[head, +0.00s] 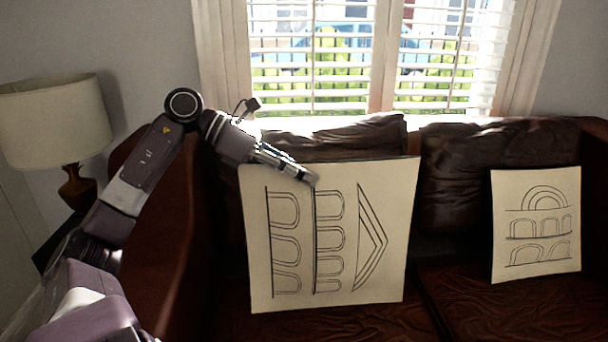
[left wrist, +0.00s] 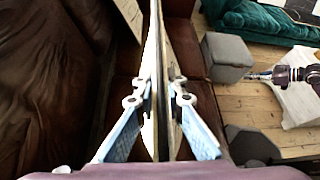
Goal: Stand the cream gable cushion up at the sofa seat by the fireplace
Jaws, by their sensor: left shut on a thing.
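The cream gable cushion (head: 390,270) is in front of the left part of the brown sofa, its drawing facing me. Its printed gable points right, so the picture lies on its side. My left gripper (head: 312,178) is shut on its upper edge. The left wrist view shows the cushion edge-on (left wrist: 151,60) between the two fingers (left wrist: 158,98). I cannot tell whether its lower edge touches the sofa seat (head: 350,325). My right gripper (left wrist: 254,76) shows small at the right of the left wrist view; its jaws are too small to read.
A second cream cushion with arches (head: 536,250) leans upright on the sofa's right part. A lamp (head: 55,125) stands left of the sofa arm (head: 175,240). The wrist view shows a grey pouf (left wrist: 227,56), a green sofa (left wrist: 265,22) and open floorboards.

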